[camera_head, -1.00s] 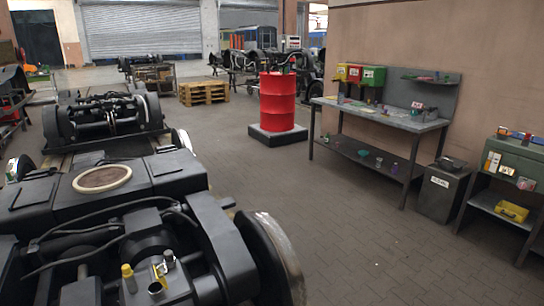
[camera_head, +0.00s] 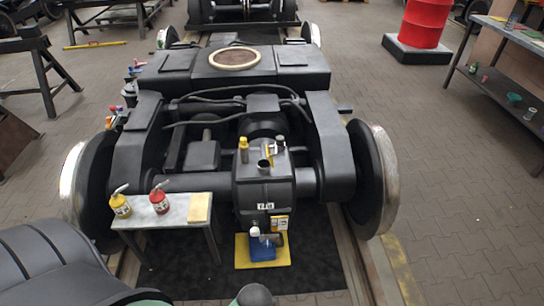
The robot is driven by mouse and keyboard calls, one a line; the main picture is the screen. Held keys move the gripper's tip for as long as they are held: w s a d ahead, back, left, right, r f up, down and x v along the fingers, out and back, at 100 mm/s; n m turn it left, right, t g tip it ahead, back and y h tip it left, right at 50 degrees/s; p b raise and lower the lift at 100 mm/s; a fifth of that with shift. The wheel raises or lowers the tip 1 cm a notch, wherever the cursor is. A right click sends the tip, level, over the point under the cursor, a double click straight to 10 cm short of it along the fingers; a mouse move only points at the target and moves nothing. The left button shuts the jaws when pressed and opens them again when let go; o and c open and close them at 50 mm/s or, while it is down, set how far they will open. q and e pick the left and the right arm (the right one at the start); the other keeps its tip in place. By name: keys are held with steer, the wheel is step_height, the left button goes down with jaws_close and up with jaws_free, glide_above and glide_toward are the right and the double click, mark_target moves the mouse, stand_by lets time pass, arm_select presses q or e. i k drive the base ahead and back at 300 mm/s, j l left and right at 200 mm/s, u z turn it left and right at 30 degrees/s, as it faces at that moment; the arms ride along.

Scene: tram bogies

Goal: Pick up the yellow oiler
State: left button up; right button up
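A yellow oiler (camera_head: 121,206) with a thin spout stands upright at the left end of a small grey side table (camera_head: 183,210). A red oiler (camera_head: 159,200) stands upright to its right, a short gap away. A flat tan item (camera_head: 200,208) lies at the table's right end. Neither of my grippers shows in this view, so their state cannot be seen. Dark rounded parts at the bottom edge look like my own body.
A large black bogie (camera_head: 205,155) with wheels (camera_head: 378,180) stands just behind the table. A yellow mat (camera_head: 282,252) with a blue item lies on the floor right of the table. A red drum (camera_head: 425,20) is at the back right. Open floor lies right of the bogie.

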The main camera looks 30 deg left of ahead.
mark_target(118, 202)
steer(key=u, duration=2.2)
